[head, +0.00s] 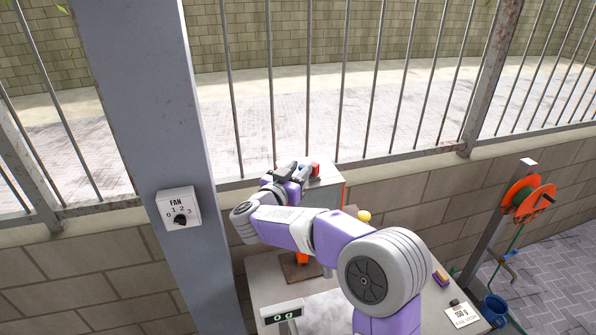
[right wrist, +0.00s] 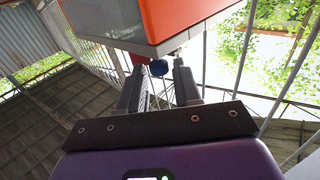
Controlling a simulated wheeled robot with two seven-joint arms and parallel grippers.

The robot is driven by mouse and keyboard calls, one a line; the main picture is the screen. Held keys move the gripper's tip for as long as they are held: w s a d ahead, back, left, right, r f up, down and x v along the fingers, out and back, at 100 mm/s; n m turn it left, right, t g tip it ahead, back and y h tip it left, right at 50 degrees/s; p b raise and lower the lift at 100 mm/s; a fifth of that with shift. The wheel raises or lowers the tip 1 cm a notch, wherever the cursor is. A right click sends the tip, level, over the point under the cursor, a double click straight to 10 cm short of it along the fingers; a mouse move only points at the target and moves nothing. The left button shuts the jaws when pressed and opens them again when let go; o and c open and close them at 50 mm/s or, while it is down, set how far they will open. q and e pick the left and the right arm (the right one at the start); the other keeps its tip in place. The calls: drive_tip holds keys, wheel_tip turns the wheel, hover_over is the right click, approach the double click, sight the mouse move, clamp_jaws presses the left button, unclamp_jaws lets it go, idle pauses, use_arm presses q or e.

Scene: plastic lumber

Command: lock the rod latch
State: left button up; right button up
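A grey box with an orange side (head: 329,195) stands at the far end of the bench, by the fence. A small red part (head: 315,169) shows at its top. The right wrist view shows the box's orange face (right wrist: 190,14) and grey edge close above the fingers. I cannot tell which part is the latch rod. My right gripper (head: 297,170) is at the box; in the wrist view its fingers (right wrist: 158,75) are apart, with the knob seen between their tips. Contact is unclear. My left gripper is out of view.
A scale display (head: 283,315), a weight card (head: 462,315), a yellow ball (head: 364,216) and a sponge-like block (head: 441,275) are around the bench. An orange reel (head: 525,199) is right. My right arm hides mid-bench.

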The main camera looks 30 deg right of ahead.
drive_tip(key=shift+o, duration=0.8)
drive_tip(key=b+v, duration=0.1)
drive_tip(key=v, duration=0.6)
drive_tip(key=shift+s+a, duration=0.2)
drive_tip(key=shift+a, duration=0.05)
